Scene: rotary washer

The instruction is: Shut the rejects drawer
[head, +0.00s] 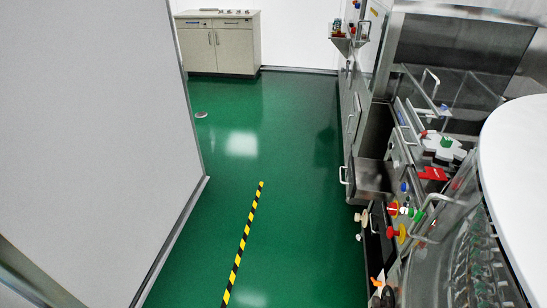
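A grey metal drawer (374,178) sticks out to the left from the side of the steel machine, right of centre in the head view. It looks pulled open, and a dark inner space shows above it. Its pale bar handle (344,175) is at the left end, facing the aisle. I cannot read a label on it, but it is the only drawer that I see standing open on the machine. Its inside looks empty from here. My gripper is not in view.
The steel machine (408,110) fills the right side, with coloured knobs (393,209) and handles jutting out nearer me. A white wall panel (95,130) bounds the left. The green floor (275,135) between is clear, with yellow-black tape (243,240). A cabinet (218,45) stands at the back.

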